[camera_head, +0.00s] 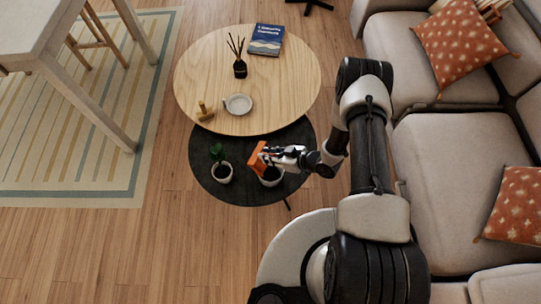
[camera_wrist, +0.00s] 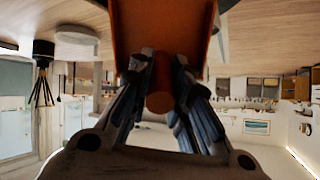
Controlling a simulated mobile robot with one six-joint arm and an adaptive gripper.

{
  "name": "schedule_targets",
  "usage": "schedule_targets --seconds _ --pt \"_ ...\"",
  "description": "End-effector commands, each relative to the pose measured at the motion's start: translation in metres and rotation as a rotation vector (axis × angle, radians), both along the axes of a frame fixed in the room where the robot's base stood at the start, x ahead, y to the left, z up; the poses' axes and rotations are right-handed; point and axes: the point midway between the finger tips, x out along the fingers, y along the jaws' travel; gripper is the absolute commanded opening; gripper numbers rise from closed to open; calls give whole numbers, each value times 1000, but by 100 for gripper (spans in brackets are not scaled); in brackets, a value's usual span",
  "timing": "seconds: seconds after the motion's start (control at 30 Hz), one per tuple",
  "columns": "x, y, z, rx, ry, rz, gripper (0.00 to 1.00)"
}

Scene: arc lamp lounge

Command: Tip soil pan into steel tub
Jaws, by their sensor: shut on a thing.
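The orange soil pan (camera_head: 258,158) is in my gripper (camera_head: 277,153), above the black lower table. It looks tilted in the head view. In the wrist view the pan (camera_wrist: 163,32) fills the top middle, and its round handle (camera_wrist: 161,90) sits between the fingers of my gripper (camera_wrist: 160,85), which is shut on it. No soil can be made out in the pan. A small light round container (camera_head: 271,180), likely the steel tub, stands on the black table just below the pan and gripper. They hide part of its rim, and its inside looks dark.
A potted plant (camera_head: 221,172) stands left on the black table (camera_head: 240,193). The higher wooden round table (camera_head: 275,85) holds a grey dish (camera_head: 238,104), a reed diffuser (camera_head: 240,69), a book (camera_head: 265,40) and a small wooden object (camera_head: 205,111). A sofa (camera_head: 440,150) is at right.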

Motion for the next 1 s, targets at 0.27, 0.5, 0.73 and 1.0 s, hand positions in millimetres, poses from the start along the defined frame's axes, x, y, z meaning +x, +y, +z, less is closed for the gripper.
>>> schedule_targets --seconds 0.27,0.5,0.73,1.0 --pt "3 5 0 18 -10 -1 0" --pt "4 7 1 25 -14 -1 0" --pt "5 7 1 26 -14 -1 0" --pt "4 7 1 26 -14 -1 0"
